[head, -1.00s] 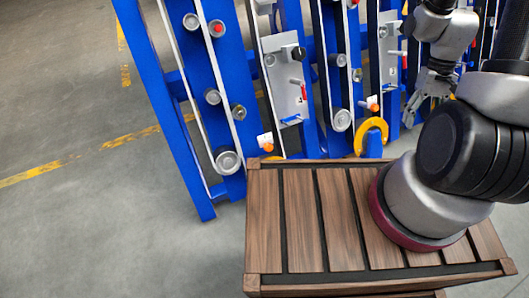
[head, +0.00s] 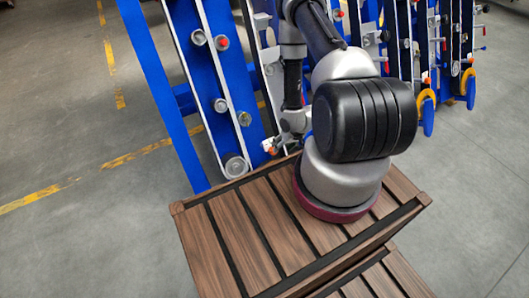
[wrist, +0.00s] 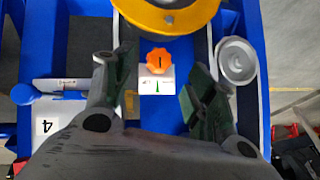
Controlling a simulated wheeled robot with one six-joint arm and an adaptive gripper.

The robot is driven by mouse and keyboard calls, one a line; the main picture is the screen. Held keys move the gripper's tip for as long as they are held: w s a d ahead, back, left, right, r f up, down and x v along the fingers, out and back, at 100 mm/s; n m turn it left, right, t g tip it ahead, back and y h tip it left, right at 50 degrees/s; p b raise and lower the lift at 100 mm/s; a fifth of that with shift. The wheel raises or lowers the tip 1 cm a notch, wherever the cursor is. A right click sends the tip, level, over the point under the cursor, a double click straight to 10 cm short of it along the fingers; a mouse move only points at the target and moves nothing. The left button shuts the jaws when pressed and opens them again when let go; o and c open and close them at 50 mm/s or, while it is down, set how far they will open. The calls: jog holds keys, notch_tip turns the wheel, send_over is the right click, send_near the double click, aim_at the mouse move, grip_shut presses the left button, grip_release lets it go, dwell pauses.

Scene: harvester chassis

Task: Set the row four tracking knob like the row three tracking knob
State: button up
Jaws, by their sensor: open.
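An orange lobed knob (wrist: 160,61) sits in the middle of the wrist view, with a short dark pointer line on it that looks about upright. A white label (wrist: 157,86) with a green mark lies just below it in the picture. A plate with the number 4 (wrist: 46,126) is to the left. My gripper (wrist: 153,97) is open, its fingers on either side of the label and apart from the knob. In the head view my gripper (head: 291,128) is close to an orange knob (head: 268,146) on the leftmost row. I cannot make out the row three knob's setting.
A yellow ring (wrist: 168,17) lies just above the knob in the wrist view, and a grey roller (wrist: 237,60) to its right. Blue frames (head: 150,85) with rollers stand behind my slatted wooden base. Grey floor (head: 70,110) is open at left.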

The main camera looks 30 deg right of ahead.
jog(key=x, duration=0.4)
jog(key=w+x, duration=0.1)
jog(key=x, duration=0.2)
jog(key=shift+w+f, duration=0.15)
jog(key=c, duration=1)
